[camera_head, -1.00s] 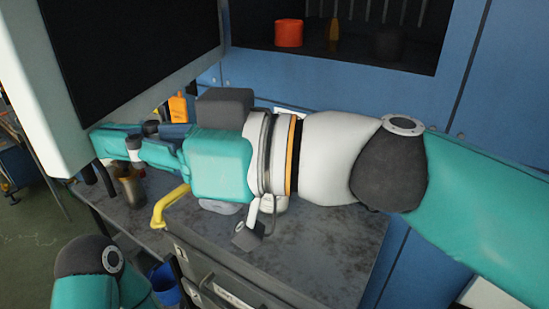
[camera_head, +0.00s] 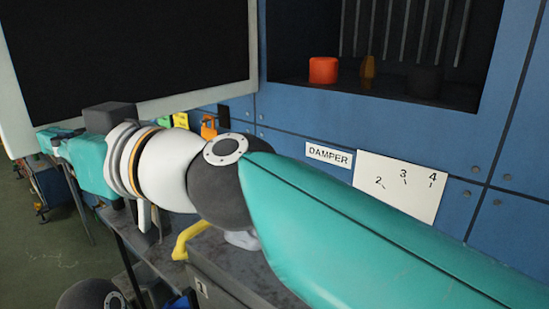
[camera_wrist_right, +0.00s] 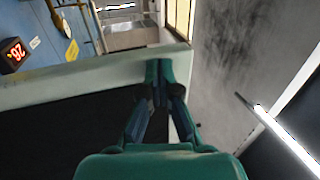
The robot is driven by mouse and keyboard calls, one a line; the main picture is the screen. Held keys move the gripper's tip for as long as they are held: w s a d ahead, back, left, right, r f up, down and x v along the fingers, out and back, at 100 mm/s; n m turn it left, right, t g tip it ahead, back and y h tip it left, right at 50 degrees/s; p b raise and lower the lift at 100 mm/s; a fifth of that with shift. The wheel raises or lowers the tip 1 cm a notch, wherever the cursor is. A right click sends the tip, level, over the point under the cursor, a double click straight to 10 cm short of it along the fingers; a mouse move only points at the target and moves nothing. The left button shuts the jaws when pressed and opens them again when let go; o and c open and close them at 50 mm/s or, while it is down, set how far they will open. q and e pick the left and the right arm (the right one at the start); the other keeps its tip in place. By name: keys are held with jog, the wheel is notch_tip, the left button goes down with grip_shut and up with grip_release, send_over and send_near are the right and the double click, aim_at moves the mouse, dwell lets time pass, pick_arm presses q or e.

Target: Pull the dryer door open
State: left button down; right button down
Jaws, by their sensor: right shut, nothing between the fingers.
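The dryer door (camera_head: 130,60), a dark panel in a pale frame, stands swung out to the left of the dark dryer opening (camera_head: 470,85) in the head view. My right arm reaches left across the view. Its gripper (camera_head: 50,141) is at the door's lower far-left corner, partly hidden. In the right wrist view the door's pale edge (camera_wrist_right: 60,85) crosses the picture. My right gripper (camera_wrist_right: 158,68) is shut and empty, its fingertips against or very close to that edge; contact cannot be told. My left gripper is out of view.
An orange-red object (camera_head: 323,70) sits inside the opening. A grey worktop (camera_head: 215,250) with a yellow handle (camera_head: 190,240) lies below my right arm. Blue panels carry a DAMPER label (camera_head: 328,154) and a numbered plate (camera_head: 400,186). Open floor (camera_head: 40,240) shows at left.

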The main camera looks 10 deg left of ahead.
jog(key=shift+s, duration=0.1)
dwell(0.4)
jog(key=shift+d, duration=0.1)
jog(key=s+d+b, duration=0.4)
jog(key=s+d, duration=0.3)
jog(key=d, duration=0.5)
